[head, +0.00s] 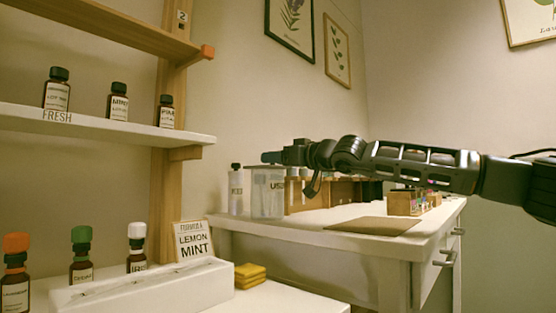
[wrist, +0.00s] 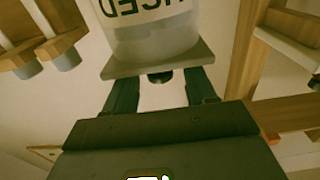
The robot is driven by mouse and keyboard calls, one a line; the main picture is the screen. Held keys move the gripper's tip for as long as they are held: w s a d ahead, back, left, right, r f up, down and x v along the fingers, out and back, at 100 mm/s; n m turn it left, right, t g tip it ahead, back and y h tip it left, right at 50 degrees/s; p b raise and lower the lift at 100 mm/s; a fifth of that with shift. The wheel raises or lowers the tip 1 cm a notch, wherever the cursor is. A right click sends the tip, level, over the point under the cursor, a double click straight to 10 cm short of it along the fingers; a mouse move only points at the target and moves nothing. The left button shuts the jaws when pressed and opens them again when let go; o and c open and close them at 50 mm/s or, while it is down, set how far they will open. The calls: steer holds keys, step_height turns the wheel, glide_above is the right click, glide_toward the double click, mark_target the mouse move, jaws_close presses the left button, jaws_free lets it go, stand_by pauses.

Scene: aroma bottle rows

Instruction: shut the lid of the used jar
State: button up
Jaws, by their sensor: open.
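The used jar (head: 267,195) is a translucent container at the left end of the white desk. Its label shows upside down in the wrist view (wrist: 150,38). A pale, flat lid (wrist: 185,62) lies across the jar's mouth in the wrist view, with a small dark knob (wrist: 160,76) on it. I cannot tell whether it sits fully flush. My gripper (head: 270,157) is at the jar's top in the head view. In the wrist view its open fingers (wrist: 160,82) stand either side of the knob, apart from it and holding nothing.
A white bottle (head: 236,190) stands close left of the jar. A wooden rack (head: 308,195) is behind it to the right. A brown mat (head: 372,226) lies on the desk. Shelves with dark bottles (head: 117,102) and a lemon mint card (head: 193,241) are at the left.

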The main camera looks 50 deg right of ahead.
steer(key=s+p, duration=0.1)
steer(key=s, duration=0.6)
steer(key=shift+s+f, duration=0.15)
steer(key=shift+s, duration=0.25)
